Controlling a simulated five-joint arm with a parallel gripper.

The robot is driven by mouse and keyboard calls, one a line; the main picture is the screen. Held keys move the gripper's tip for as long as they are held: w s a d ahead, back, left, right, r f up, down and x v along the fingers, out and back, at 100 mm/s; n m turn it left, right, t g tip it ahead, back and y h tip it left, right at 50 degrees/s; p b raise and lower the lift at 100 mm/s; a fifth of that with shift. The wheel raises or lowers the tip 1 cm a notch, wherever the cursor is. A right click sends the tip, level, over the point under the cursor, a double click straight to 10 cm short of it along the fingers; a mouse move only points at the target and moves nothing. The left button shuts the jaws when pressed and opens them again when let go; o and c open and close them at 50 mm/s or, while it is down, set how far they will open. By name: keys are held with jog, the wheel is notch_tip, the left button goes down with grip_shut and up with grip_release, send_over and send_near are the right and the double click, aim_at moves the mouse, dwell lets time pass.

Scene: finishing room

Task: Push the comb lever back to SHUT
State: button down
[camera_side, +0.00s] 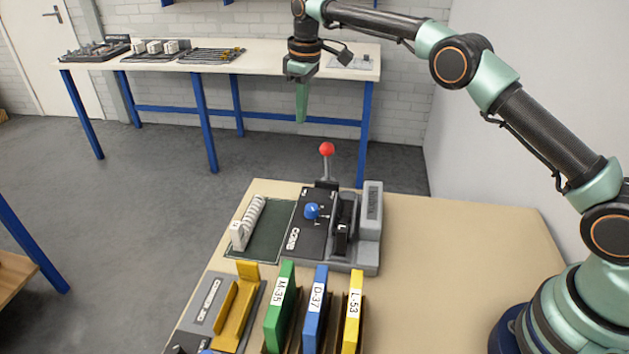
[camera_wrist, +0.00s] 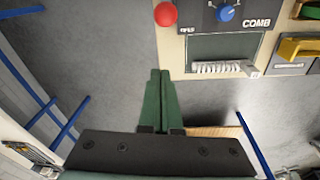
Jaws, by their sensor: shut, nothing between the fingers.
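The comb machine (camera_side: 312,232), a dark panel with a grey body marked COMB, sits on the near table. Its lever has a red ball (camera_side: 326,149) on a grey stem rising from the back of the machine, looking nearly upright in the side view. The red ball also shows at the top of the wrist view (camera_wrist: 165,14). I cannot read a SHUT mark. My gripper (camera_side: 301,120) is shut and empty, pointing down, apart from the ball and up and left of it in the side view. In the wrist view my green fingertips (camera_wrist: 160,71) are together below the ball.
A blue knob (camera_side: 311,211) is on the panel. A white spiral comb (camera_side: 248,222) lies on a dark green mat left of it. Green, blue and yellow binders (camera_side: 354,308) and a yellow-armed device (camera_side: 236,310) stand in front. The table's right side (camera_side: 450,260) is clear.

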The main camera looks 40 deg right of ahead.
aim_at(327, 168)
notch_tip(327, 168, down, 8)
jog(key=f, duration=0.1)
jog(key=shift+s+d+r, duration=0.9)
jog(key=shift+s+d, duration=0.1)
jog(key=shift+s, duration=0.2)
jog(key=shift+s+d, duration=0.1)
